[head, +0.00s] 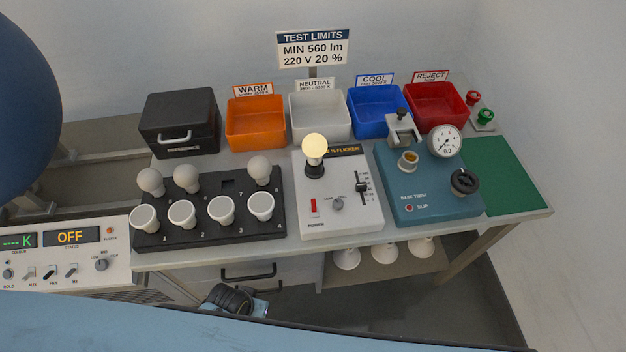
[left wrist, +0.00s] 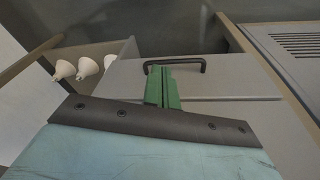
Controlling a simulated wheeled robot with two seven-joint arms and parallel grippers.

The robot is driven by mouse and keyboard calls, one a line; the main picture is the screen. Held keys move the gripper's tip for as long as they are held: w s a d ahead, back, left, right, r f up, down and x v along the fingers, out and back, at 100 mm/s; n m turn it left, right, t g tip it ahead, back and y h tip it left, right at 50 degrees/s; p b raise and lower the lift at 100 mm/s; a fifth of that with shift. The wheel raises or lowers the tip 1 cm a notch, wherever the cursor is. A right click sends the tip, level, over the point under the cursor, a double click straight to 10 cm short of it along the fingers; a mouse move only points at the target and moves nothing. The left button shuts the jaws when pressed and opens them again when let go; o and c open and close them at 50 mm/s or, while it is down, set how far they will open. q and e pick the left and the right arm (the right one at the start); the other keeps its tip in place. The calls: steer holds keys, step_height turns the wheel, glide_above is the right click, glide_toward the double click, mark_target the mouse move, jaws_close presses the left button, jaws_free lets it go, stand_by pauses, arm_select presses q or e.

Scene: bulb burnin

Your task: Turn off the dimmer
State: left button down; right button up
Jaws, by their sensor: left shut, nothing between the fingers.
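The dimmer is a slider on a white test box (head: 353,222) in the middle of the bench. Its black slider knob (head: 361,187) sits at about the middle of its slot. A bulb (head: 314,147) stands upright in the box's black socket and glows yellow. My left gripper (left wrist: 161,73) shows green fingers shut and empty in the left wrist view, before a grey drawer front. It is well away from the slider. My right gripper is not in view.
A black rack (head: 208,239) with several white bulbs is left of the test box, and a blue twist tester (head: 430,204) is right. Coloured bins line the back. Below the bench are a drawer handle (head: 247,273) and shelved bulbs (head: 384,253). The green mat (head: 495,175) is clear.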

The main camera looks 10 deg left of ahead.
arm_select(q)
steer(key=w+d+r+h+p, duration=0.1)
steer(key=w+d+r+p, duration=0.15)
steer(key=r, duration=0.65)
steer(key=w+d+r+p, duration=0.2)
steer(key=w+d+r, duration=0.15)
steer(key=r, duration=0.55)
steer(key=n+p, duration=0.2)
glide_toward(314, 206)
steer(key=s+f, duration=0.1)
steer(key=f, duration=0.1)
steer(key=s+d+f, duration=0.1)
steer(key=s+f, duration=0.1)
steer(key=shift+d, duration=0.2)
steer(key=w+r+n+y+p, duration=0.1)
steer(key=w+r+n+y, duration=0.1)
steer(key=w+r, duration=0.3)
steer(key=shift+w+r, duration=0.25)
steer(key=shift+r, duration=0.65)
steer(key=f, duration=0.3)
steer(key=w+f, duration=0.1)
steer(key=f, duration=0.2)
steer(key=f+b, duration=0.1)
steer(key=f, duration=0.3)
steer(key=shift+w+a, duration=0.15)
steer(key=shift+w, duration=0.1)
